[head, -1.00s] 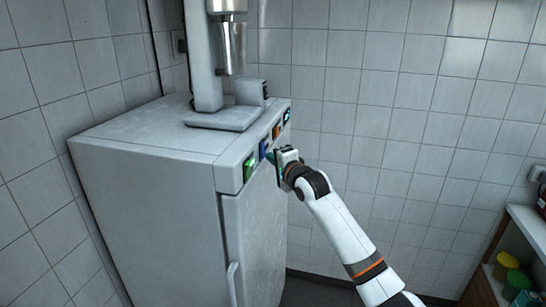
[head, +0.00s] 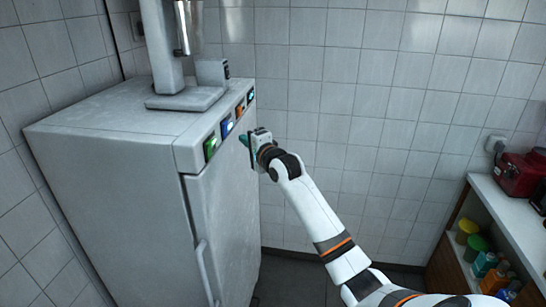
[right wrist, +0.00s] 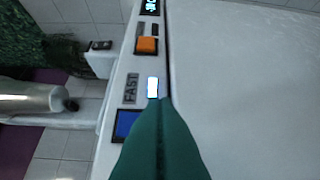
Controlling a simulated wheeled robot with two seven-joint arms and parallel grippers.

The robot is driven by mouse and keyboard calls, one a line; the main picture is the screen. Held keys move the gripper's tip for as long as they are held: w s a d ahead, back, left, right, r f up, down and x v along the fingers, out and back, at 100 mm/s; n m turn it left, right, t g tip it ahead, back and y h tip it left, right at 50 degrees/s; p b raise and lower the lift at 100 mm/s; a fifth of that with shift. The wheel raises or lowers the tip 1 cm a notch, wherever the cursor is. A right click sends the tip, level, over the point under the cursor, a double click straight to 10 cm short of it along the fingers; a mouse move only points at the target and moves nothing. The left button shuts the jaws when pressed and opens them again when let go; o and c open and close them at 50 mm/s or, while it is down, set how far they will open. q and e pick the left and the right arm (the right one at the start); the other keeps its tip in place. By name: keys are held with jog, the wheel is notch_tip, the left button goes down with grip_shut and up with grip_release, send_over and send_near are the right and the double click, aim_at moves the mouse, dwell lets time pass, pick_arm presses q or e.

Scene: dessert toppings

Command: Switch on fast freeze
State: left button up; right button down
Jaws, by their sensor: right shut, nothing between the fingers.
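The grey freezer cabinet (head: 110,190) stands at the left in the head view. Its front top strip carries a green switch (head: 210,147), a blue switch (head: 227,126), an orange switch (head: 240,110) and a small display (head: 250,97). In the right wrist view, a small indicator glows white (right wrist: 153,87) beside the label FAST (right wrist: 131,88), between the blue switch (right wrist: 127,124) and the orange switch (right wrist: 146,45). My right gripper (head: 244,141) is shut and empty, its green fingertips (right wrist: 160,102) in front of the panel. My left gripper is out of view.
A grey appliance (head: 185,97) with a metal cylinder stands on the freezer. At the right, a white counter (head: 505,205) holds a red machine (head: 520,174), with coloured containers on shelves below. The floor between freezer and counter looks free.

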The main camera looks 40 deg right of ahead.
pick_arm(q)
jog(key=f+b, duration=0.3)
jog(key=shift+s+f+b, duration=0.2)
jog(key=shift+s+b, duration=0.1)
pick_arm(e)
jog(key=s, duration=1)
jog(key=shift+a+f, duration=0.35)
jog(key=shift+f, duration=0.1)
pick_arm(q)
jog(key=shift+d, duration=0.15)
pick_arm(e)
jog(key=shift+s+d, duration=0.1)
jog(key=shift+s, duration=0.05)
